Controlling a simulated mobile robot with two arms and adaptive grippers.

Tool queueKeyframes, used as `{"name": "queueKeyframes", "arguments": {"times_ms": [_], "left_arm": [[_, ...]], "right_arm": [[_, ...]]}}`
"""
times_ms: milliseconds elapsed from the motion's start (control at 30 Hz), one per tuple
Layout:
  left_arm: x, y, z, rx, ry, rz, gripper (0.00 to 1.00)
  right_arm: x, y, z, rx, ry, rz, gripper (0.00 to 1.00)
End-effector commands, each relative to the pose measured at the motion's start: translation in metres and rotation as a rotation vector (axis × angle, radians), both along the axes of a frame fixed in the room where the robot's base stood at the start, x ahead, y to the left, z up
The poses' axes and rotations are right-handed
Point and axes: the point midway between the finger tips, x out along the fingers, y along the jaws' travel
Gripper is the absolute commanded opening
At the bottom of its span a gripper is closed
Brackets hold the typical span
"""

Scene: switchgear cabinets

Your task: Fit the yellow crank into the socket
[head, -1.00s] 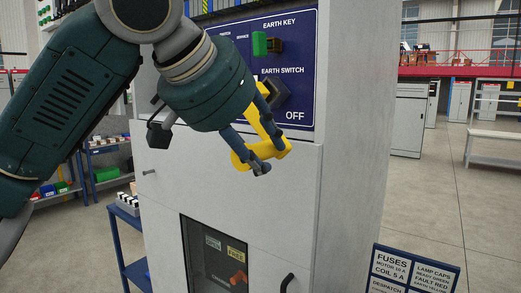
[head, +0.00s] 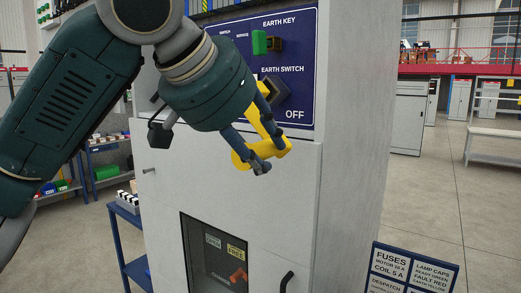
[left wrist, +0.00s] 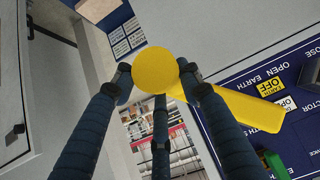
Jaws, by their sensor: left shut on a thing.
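My left gripper (head: 262,135) is shut on the yellow crank (head: 241,158) in front of the cabinet. In the left wrist view the fingers (left wrist: 157,78) close around the crank's round yellow end (left wrist: 156,70), and its flat arm (left wrist: 245,110) runs to the right. In the head view the crank's arm rises behind the fingers towards the dark block (head: 274,91) under the EARTH SWITCH label. The fingers partly cover the crank's upper part. No socket opening shows clearly, and I cannot tell whether the crank touches the block. My right gripper is out of view.
The blue panel (head: 300,50) carries a green earth key (head: 259,43) near its top. Below are a plain cabinet front, a dark window (head: 212,255) and a black handle (head: 287,282). A blue sign (head: 415,272) stands at lower right. Blue shelving (head: 133,240) is at left.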

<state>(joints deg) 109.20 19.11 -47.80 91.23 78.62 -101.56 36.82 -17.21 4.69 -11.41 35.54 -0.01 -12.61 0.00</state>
Motion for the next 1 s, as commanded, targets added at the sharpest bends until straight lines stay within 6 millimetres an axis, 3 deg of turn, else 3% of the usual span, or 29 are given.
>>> {"name": "queueKeyframes", "arguments": {"times_ms": [1000], "left_arm": [[0.019,-0.014,0.003,-0.002,-0.006,-0.001,0.0]], "right_arm": [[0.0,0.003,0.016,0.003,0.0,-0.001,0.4]]}}
